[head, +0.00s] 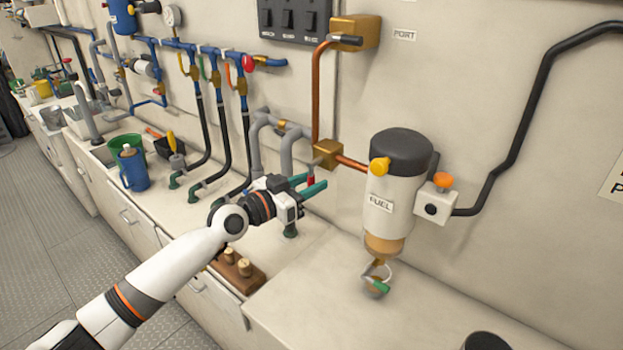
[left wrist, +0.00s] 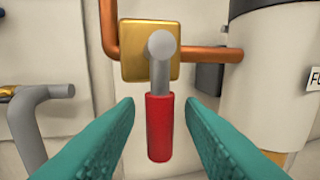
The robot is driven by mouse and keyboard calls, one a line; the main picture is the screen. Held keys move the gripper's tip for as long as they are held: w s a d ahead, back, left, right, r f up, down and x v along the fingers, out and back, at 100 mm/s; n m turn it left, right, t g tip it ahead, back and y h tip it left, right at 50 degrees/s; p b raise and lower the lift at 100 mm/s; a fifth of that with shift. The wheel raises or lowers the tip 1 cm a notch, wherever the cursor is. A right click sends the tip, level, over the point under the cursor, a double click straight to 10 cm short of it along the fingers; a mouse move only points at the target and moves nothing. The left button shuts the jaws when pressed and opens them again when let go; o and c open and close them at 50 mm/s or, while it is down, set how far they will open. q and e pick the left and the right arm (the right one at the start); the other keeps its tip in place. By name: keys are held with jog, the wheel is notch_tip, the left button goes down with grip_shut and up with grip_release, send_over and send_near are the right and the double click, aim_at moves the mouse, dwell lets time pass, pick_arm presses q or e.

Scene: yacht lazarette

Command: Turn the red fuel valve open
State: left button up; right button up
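The red fuel valve handle (left wrist: 158,130) hangs straight down on a grey lever from a brass block (left wrist: 132,62) in the left wrist view. In the head view a little of the red handle (head: 311,181) shows below the brass block (head: 327,153), partly hidden by the fingers. My left gripper (head: 315,187) is open, its teal fingers pointing at the wall. In the left wrist view its fingers (left wrist: 160,108) stand one on each side of the red handle, with gaps on both sides. My right gripper is not in view.
A fuel filter (head: 393,195) labelled FUEL stands right of the valve, joined by a copper pipe (head: 350,162). Grey pipes (head: 287,150) and black hoses (head: 222,150) rise to the left. A wooden block with knobs (head: 238,270) lies below my arm. The right counter (head: 330,290) is mostly clear.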

pick_arm(q)
jog(key=shift+w+d, duration=0.25)
grip_shut()
jog(key=shift+s+d+f+n+b, duration=0.25)
jog(key=shift+n+b, duration=0.25)
jog(key=shift+n, duration=0.2)
jog(key=n, duration=0.3)
jog(key=d+r+n+t, duration=0.1)
jog(key=shift+s+d, duration=0.1)
jog(key=shift+s, duration=0.3)
